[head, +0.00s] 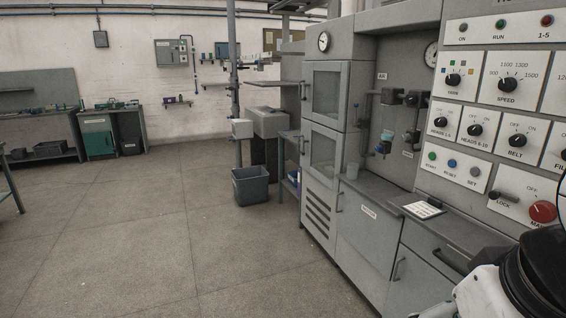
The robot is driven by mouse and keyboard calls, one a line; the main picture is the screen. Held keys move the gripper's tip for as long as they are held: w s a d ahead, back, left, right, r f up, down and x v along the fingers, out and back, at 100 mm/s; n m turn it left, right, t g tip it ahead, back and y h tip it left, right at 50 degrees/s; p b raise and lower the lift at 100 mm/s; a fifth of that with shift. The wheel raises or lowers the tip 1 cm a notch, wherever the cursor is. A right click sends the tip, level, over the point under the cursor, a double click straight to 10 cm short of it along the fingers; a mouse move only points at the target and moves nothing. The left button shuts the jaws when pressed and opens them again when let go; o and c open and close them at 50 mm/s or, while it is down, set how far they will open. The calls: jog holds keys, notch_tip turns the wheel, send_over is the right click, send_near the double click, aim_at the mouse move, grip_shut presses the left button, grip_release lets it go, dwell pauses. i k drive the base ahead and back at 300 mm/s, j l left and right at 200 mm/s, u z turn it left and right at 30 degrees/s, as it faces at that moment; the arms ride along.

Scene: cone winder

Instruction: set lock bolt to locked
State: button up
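The lock bolt (504,198) is a small dark horizontal piece on a white plate marked LOCK, low on the control panel at the right. The plate also carries a large red round main knob (542,212), right of the bolt, with an OFF mark above it. The bolt is small here, and I cannot tell whether it is slid to locked. Part of my white and black arm shows at the lower right, below the plate. My gripper's fingers are not in view.
The grey panel (484,207) holds several black dials and buttons above and left of the bolt. A grey bin (250,186) stands farther back. The floor at left is clear.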

aim_at(494, 195)
jog(key=z, duration=0.9)
jog(key=i+j+z, duration=0.1)
jog(key=i+j, duration=0.15)
jog(key=i, duration=0.2)
jog(key=i+j, duration=0.25)
jog(key=i, duration=0.25)
jog(key=z, duration=0.05)
